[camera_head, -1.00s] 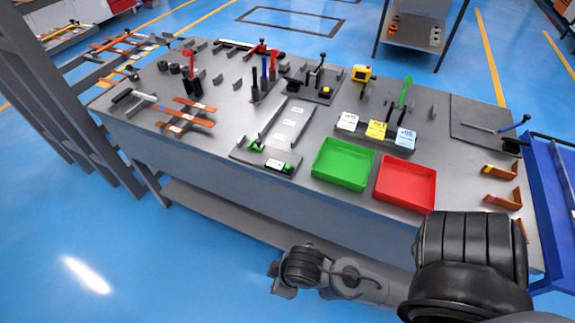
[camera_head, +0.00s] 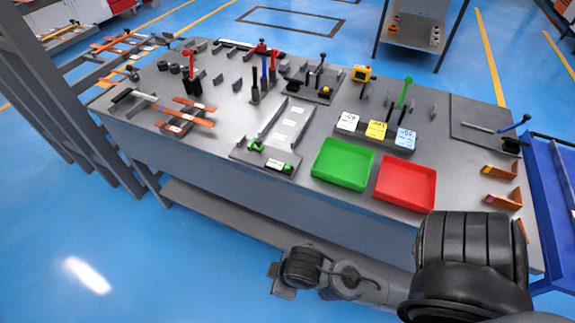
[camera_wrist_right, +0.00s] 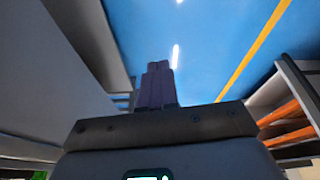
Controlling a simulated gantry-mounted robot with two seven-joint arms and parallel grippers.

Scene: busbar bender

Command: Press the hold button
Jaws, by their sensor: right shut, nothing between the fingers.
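A small yellow box (camera_head: 362,73) with a dark round face stands at the back of the grey bench. A yellow knob-like part (camera_head: 327,91) sits on a dark plate beside a black lever. Neither shows a readable label, so I cannot tell which is the hold button. My right gripper (camera_wrist_right: 155,86) shows in the right wrist view with its dark fingers together and empty, over blue floor. In the head view my right arm is low in front of the bench, well away from both yellow parts; its fingers cannot be made out. My left gripper is not in view.
The bench (camera_head: 225,185) carries a green tray (camera_head: 343,164), a red tray (camera_head: 405,184), labelled blocks (camera_head: 376,130), a green-knobbed lever (camera_head: 407,80) and copper bars (camera_head: 185,117). A blue cart (camera_head: 556,190) stands at the right. Floor in front left is clear.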

